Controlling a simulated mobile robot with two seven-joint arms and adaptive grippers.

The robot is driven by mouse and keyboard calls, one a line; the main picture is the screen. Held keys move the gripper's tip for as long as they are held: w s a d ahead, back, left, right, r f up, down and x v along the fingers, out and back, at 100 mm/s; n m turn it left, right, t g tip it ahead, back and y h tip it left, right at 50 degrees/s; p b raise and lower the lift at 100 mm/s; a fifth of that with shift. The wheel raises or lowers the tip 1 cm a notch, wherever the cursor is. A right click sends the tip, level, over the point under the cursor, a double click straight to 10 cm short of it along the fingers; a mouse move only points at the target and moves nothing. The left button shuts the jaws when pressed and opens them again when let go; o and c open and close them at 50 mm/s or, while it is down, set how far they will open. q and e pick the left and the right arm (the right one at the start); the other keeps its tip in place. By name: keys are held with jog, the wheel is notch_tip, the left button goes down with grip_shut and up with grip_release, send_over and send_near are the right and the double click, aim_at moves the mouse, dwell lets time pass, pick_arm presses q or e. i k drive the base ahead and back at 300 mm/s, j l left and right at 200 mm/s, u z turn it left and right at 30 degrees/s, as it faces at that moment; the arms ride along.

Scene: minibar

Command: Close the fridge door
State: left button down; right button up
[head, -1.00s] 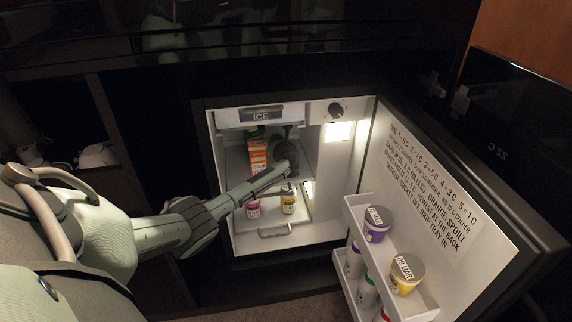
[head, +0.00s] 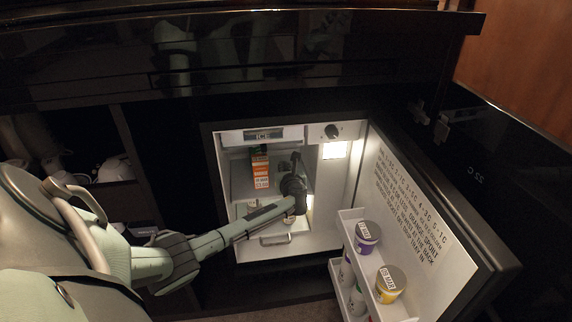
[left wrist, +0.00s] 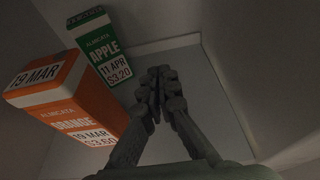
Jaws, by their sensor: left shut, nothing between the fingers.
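The fridge door (head: 465,243) stands wide open to the right of the lit fridge (head: 218,190), with printed text on its inner face. Its door shelf (head: 352,240) holds a purple-labelled tub (head: 367,238), a yellow-labelled tub (head: 388,285) and bottles, partly hidden. My left arm reaches into the fridge opening. My left gripper (head: 296,160) is shut and empty, fingers up, clear of the door. In the left wrist view the left gripper (left wrist: 158,85) is beside an orange carton (left wrist: 65,100) and a green apple carton (left wrist: 104,48), apart from them. My right gripper is not in view.
An ice compartment (head: 263,135) and a dial (head: 332,131) are at the fridge top. My forearm partly hides the lower tray and its tubs. A dark counter (head: 250,60) overhangs above. Open shelves with white crockery (head: 115,168) are at the left.

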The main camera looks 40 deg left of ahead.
aim_at(454, 265)
jog(key=k+l, duration=0.8)
jog(key=l, duration=0.15)
